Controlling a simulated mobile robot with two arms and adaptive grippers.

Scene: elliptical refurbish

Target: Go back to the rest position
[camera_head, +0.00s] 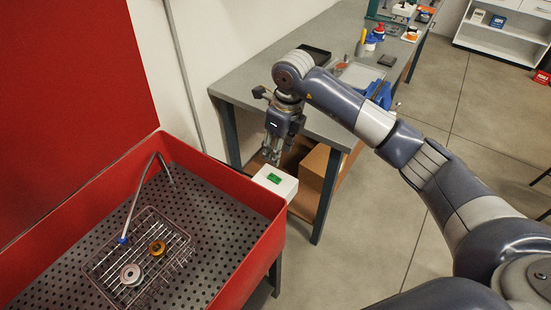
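My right arm reaches in from the right, and its gripper (272,160) points down beside the end of the grey workbench (250,82). The fingertips are small and overlap a white box with a green mark (274,181) behind or below them. I cannot tell whether the fingers are open or shut, or whether they touch the box. My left gripper is not in view.
A red wash basin (262,245) fills the lower left. In it a wire basket (105,262) holds a silver ring (131,274) and a brass ring (157,248) near a curved spout (137,200). A cardboard box (318,168) stands under the bench. Floor (350,250) is clear right of the basin.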

